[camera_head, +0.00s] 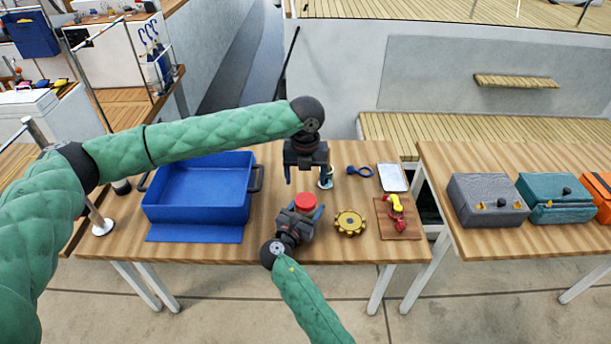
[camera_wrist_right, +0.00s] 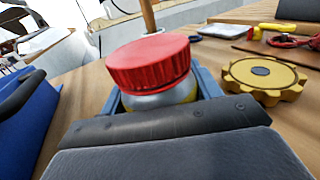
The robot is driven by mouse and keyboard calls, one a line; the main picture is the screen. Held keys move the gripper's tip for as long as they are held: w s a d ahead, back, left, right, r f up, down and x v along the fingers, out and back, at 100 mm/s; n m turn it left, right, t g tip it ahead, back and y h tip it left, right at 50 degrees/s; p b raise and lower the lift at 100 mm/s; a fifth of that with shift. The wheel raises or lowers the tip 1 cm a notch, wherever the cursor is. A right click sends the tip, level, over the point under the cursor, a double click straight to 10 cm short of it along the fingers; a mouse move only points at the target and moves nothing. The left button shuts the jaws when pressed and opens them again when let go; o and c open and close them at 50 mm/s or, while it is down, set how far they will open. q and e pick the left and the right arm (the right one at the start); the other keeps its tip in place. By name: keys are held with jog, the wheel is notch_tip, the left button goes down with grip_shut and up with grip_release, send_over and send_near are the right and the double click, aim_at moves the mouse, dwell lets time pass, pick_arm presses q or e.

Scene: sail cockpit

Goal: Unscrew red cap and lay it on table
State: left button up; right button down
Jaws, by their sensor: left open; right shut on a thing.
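The red cap (camera_head: 306,201) sits on top of a jar near the middle of the table (camera_head: 130,240). In the right wrist view the ribbed red cap (camera_wrist_right: 150,63) is on a silver jar (camera_wrist_right: 160,97) with a bit of yellow. My right gripper (camera_head: 303,213) is shut on the jar below the cap, one blue finger on each side. The jar's lower part is hidden by the gripper. My left gripper (camera_head: 307,179) is open and empty, pointing down over the table behind the cap, apart from it.
A blue bin (camera_head: 200,190) stands left. A yellow knobbed wheel (camera_head: 349,222) lies right of the jar. A blue ring piece (camera_head: 359,171), white tray (camera_head: 392,177) and board (camera_head: 404,227) with yellow and red items lie further right. A whitish round thing (camera_head: 326,184) is partly hidden behind my left gripper.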

aim_at(305, 199)
pick_arm(q)
jog(key=m, duration=0.8)
jog(key=shift+m, duration=0.3)
jog(key=shift+f, duration=4)
jog(key=c, duration=1)
